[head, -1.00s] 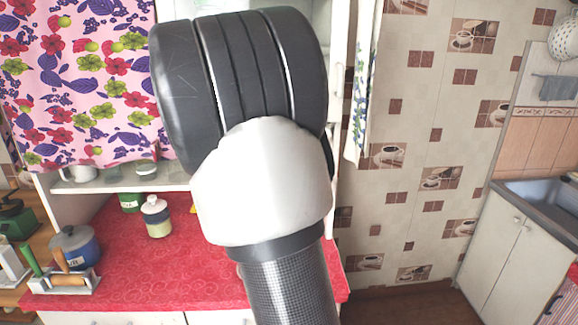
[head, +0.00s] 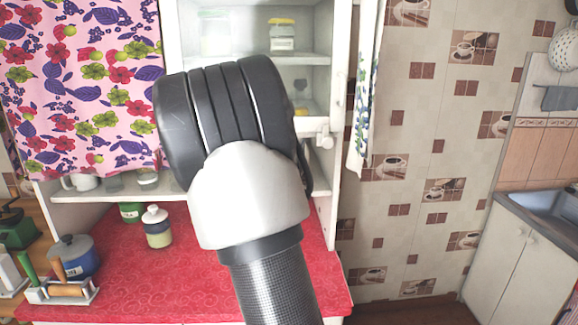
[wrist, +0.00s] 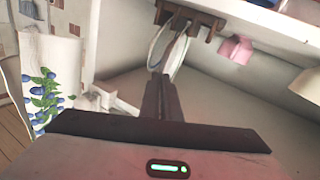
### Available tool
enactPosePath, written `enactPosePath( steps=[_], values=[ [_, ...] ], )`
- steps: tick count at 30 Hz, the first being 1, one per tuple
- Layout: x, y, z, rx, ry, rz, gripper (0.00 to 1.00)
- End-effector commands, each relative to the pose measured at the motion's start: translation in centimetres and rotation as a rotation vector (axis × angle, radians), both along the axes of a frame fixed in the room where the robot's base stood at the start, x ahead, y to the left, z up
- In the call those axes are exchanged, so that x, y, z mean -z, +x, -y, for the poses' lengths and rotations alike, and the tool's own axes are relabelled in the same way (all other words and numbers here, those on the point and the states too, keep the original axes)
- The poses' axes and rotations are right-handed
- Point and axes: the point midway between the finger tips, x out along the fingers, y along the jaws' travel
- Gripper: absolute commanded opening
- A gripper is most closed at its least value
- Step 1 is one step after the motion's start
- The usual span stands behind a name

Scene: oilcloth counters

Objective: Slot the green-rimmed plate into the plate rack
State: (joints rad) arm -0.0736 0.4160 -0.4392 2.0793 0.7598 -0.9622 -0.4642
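In the wrist view my gripper (wrist: 160,77) has its dark fingers close together, and they appear shut on the near edge of a pale plate (wrist: 178,56) seen almost edge-on. A second thin curved rim (wrist: 154,50) shows just left of it; I cannot tell whether it is another plate. The green of the rim is hard to make out. The brown plate rack (wrist: 192,17) is at the top of the wrist view, and the plate's far end reaches up to it. In the head view my arm hides the fingers, plate and rack.
White cabinet walls surround the gripper closely. A pink object (wrist: 236,48) is near the rack. In the head view a red counter (head: 200,275) holds a lidded jar (head: 157,227) and a blue pot (head: 75,254). A flowered curtain (head: 85,90) hangs at left.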

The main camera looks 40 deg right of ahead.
Motion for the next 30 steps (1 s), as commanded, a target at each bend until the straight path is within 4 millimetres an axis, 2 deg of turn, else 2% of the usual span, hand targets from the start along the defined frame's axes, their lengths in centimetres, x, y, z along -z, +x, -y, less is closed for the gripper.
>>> enactPosePath(
  steps=[14,19,30],
  values=[
    [0.2,2.8,1.8,0.002,-0.002,0.001,0.0],
    [1.2,2.7,1.7,0.001,-0.002,0.001,0.0],
    [1.5,2.7,1.7,0.001,-0.002,0.001,0.0]
  ],
)
